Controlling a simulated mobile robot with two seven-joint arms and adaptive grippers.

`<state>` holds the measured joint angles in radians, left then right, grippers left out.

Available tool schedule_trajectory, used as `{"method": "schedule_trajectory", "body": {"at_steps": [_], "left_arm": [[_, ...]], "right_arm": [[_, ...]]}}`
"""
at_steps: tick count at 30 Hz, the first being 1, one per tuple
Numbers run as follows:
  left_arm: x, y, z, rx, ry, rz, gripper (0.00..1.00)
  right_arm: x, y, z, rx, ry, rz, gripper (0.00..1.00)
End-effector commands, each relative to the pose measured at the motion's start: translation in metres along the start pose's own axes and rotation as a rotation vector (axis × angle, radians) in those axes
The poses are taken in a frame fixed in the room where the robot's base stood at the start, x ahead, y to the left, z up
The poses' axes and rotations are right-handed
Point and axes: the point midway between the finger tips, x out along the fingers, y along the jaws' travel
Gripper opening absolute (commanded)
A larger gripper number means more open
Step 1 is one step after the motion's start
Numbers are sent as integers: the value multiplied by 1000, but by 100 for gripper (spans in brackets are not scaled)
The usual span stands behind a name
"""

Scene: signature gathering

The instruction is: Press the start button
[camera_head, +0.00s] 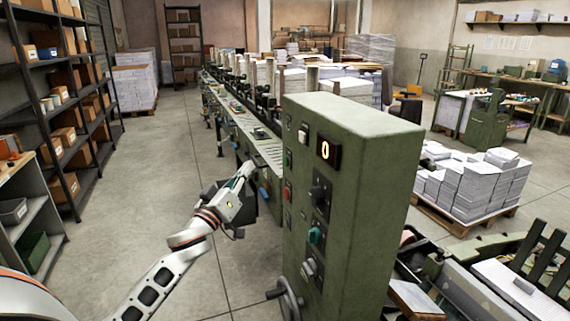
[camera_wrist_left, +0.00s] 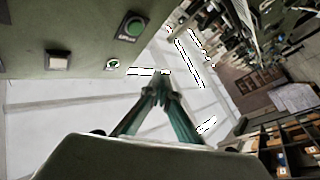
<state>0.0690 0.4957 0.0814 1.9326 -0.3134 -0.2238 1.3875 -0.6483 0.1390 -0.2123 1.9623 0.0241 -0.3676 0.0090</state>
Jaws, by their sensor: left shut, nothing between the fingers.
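A green control cabinet (camera_head: 345,150) stands in the middle of the head view, with a lit display showing 0. A green button (camera_head: 287,158) sits on its narrow left face, with a red button (camera_head: 287,192) below. The label is too small to read. My left gripper (camera_wrist_left: 160,84) is shut and empty, its fingertips apart from the green button in that view. In the head view my left gripper (camera_head: 243,192) is left of the cabinet.
Black and teal knobs (camera_head: 315,235) and a handwheel (camera_head: 285,298) stick out from the cabinet. A long machine line (camera_head: 262,148) runs behind it. Shelves (camera_head: 60,110) stand at left. Paper stacks (camera_head: 470,185) lie on a pallet at right. The left aisle floor is clear.

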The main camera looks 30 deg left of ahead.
Motion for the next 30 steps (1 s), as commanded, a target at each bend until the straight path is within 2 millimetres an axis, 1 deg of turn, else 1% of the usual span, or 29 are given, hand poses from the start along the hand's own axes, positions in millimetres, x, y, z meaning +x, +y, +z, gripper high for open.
{"method": "schedule_trajectory", "body": {"at_steps": [1,11,15,21,30], "left_arm": [[4,3,4,-2,1,2,0],[34,25,26,-1,1,2,0],[44,32,32,-4,1,0,0],[52,38,38,-2,0,0,0],[53,39,39,-1,0,1,0]], "right_arm": [[2,0,4,0,-1,0,0],[11,-3,20,1,-7,-2,0],[10,-3,19,0,-8,-2,0],[10,-3,19,0,-8,-2,0],[9,-3,17,0,-5,-2,0]]}}
